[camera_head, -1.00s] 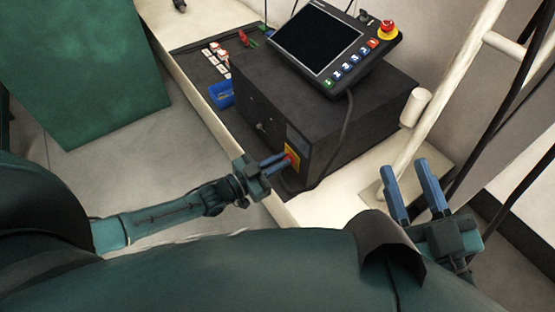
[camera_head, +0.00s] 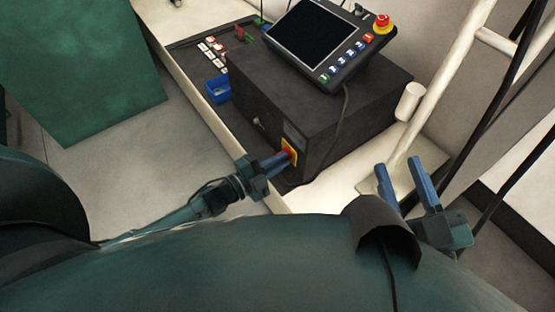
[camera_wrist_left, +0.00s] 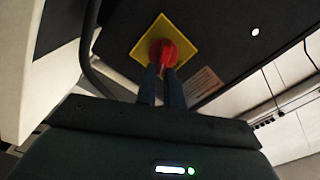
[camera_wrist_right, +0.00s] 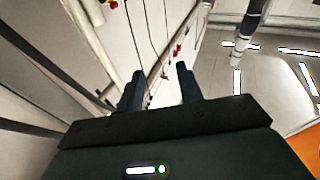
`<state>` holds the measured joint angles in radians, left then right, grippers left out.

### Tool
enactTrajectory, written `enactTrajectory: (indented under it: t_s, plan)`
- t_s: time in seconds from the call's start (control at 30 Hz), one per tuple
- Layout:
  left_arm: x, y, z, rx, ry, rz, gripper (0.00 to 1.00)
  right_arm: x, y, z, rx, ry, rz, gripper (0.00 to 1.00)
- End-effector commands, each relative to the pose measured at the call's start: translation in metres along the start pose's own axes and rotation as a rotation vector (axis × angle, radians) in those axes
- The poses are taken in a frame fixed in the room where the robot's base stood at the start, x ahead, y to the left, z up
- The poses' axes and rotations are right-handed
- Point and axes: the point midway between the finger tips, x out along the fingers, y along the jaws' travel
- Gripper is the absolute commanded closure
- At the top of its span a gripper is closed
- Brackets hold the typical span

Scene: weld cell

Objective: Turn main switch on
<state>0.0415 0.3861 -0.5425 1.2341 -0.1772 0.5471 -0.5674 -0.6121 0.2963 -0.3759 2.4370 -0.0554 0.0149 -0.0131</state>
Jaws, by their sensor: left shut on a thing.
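The main switch is a red rotary knob (camera_wrist_left: 164,52) on a square yellow plate (camera_wrist_left: 185,38), on the front face of a black control box (camera_head: 310,100). In the head view the yellow plate (camera_head: 291,150) shows at the box's lower front corner. My left gripper (camera_head: 284,157) reaches it from the left. In the left wrist view its two fingers (camera_wrist_left: 161,78) are shut on the red knob, which is partly hidden between them. My right gripper (camera_head: 402,182) is open and empty, away from the box at the right.
A tilted teach pendant (camera_head: 318,38) with a red emergency button (camera_head: 382,20) lies on the box. A blue bin (camera_head: 218,89) and several small red-and-white parts (camera_head: 212,48) sit left of it. A cable (camera_head: 343,125) hangs down the box's side. A pale frame post (camera_head: 440,95) stands right.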

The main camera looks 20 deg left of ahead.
Motion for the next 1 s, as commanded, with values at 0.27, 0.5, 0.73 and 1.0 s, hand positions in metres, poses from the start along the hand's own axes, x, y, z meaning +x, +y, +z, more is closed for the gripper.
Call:
enactTrajectory:
  t_s: [0.27,0.5,0.73,1.0]
  plan:
    - [-0.001,0.006,0.001,0.244,0.0,0.0,1.0,-0.001,-0.001,0.003,0.012,0.004,-0.006,0.64]
    - [-0.001,0.009,0.002,0.399,0.0,0.0,1.0,0.001,-0.002,0.001,0.02,0.014,-0.013,0.64]
    - [-0.001,0.01,0.002,0.484,0.0,0.002,1.0,0.002,-0.002,-0.006,0.022,0.036,-0.018,0.64]
    - [-0.001,0.01,0.002,0.516,0.0,0.002,1.0,0.003,-0.002,-0.008,0.014,0.049,-0.018,0.64]
